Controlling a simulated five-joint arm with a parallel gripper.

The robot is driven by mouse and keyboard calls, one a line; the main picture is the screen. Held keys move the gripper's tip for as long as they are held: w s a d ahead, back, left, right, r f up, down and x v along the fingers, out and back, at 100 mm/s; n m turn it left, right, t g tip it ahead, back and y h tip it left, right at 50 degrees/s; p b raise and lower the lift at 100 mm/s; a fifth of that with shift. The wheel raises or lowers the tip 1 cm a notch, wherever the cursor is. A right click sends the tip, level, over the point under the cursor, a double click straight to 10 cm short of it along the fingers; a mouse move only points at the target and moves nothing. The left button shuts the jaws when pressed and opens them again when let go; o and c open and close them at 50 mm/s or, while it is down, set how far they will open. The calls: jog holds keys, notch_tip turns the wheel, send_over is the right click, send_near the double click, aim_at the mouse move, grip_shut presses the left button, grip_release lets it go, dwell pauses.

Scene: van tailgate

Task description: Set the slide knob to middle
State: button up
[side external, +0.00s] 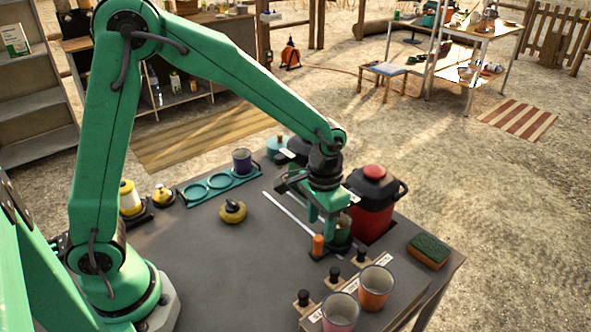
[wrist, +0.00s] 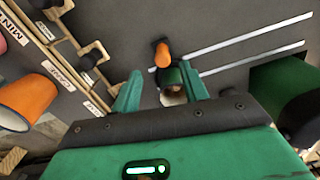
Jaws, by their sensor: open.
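An orange upright piece (side external: 318,245), which looks like the slide knob, stands on a dark base at the near end of two white lines on the dark table. In the wrist view the orange piece (wrist: 162,54) shows just beyond my fingertips, at the left end of the white lines. My gripper (side external: 328,226) points down right beside it; in the wrist view its green fingers (wrist: 162,84) are apart. A dark round piece (wrist: 172,76) shows between the fingertips; I cannot tell if either finger touches it. The fingers partly hide this spot in the side view.
A labelled wooden strip with black pegs (side external: 335,274) and two cups (side external: 375,288) stand close in front. A red canister (side external: 372,205) is just behind right, and a green-topped sponge (side external: 430,248) lies at the right edge. The table left of the lines is mostly clear around a yellow-and-black item (side external: 232,212).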

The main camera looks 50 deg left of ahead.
aim_at(319, 238)
jog(key=shift+a+f, duration=0.2)
jog(key=shift+f, duration=3.1)
grip_shut()
